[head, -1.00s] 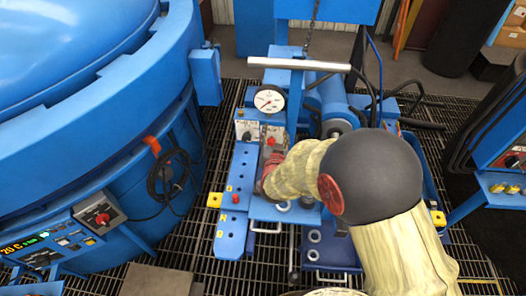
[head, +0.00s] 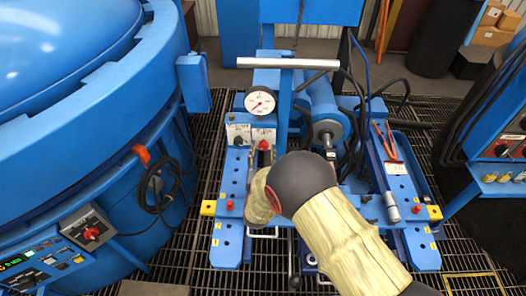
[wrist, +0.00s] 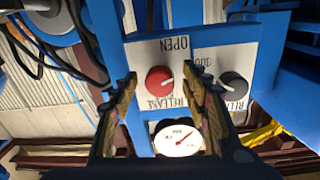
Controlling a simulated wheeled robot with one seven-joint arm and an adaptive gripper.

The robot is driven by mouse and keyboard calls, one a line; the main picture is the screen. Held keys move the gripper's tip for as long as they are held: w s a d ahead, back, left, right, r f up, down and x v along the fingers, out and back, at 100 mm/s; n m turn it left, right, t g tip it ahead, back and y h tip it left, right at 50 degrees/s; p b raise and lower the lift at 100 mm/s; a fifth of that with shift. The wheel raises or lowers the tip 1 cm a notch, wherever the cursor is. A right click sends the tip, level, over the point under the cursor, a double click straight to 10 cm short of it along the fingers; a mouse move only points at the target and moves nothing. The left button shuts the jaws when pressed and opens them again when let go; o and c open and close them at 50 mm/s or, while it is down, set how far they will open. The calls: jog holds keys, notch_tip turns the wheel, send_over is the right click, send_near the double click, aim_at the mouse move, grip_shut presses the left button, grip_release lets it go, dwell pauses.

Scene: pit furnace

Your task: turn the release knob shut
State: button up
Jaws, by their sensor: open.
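The red release knob (wrist: 159,80) sits on a white plate marked OPEN and RELEASE, upside down in the wrist view. A pale mark shows at its right edge. The knob also shows small in the head view (head: 264,145). My gripper (wrist: 160,74) is open, with one finger on each side of the knob in the picture. I cannot tell whether the fingers touch it. In the head view my gripper (head: 261,160) is just in front of the panel, partly hidden by my sleeved arm.
A black knob (wrist: 233,84) is beside the red one. A pressure gauge (head: 260,102) stands above the panel, under a grey crossbar (head: 289,63). A cylinder (head: 327,125) is at right. The blue furnace (head: 70,90) fills the left. Tools (head: 385,140) lie at right.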

jog(key=shift+w, duration=0.4)
jog(key=shift+c, duration=0.3)
jog(key=c, duration=1.1)
